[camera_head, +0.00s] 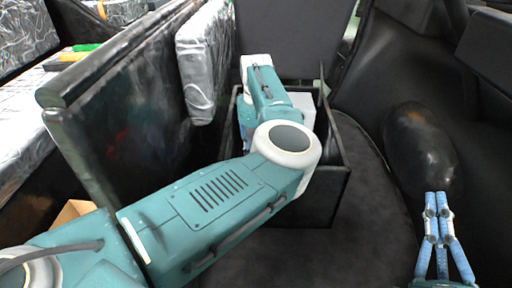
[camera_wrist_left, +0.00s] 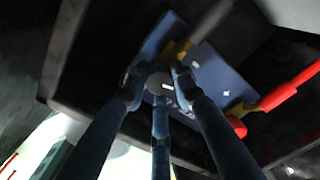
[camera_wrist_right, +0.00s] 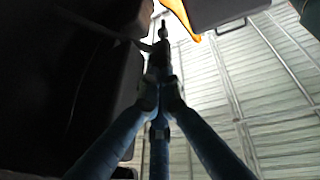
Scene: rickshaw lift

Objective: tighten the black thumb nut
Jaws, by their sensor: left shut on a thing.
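My left arm reaches into an open black box (camera_head: 322,205) in the head view, and its gripper is hidden there. In the left wrist view my left gripper (camera_wrist_left: 158,80) is shut on a round dark knob, apparently the black thumb nut (camera_wrist_left: 159,83). The fingers hide part of it. A blue plate-like thing (camera_wrist_left: 225,85) lies behind it. My right gripper (camera_head: 438,198) stands apart at the lower right of the head view, its fingers close together. No held thing shows between them in that view. I cannot tell if they are fully shut.
A red handle-like part (camera_wrist_left: 290,86) with a yellow end lies right of the knob. The box walls stand close around my left gripper. A dark upright panel (camera_head: 120,120) stands left of my left arm. A dark rounded form (camera_head: 418,150) is behind my right gripper.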

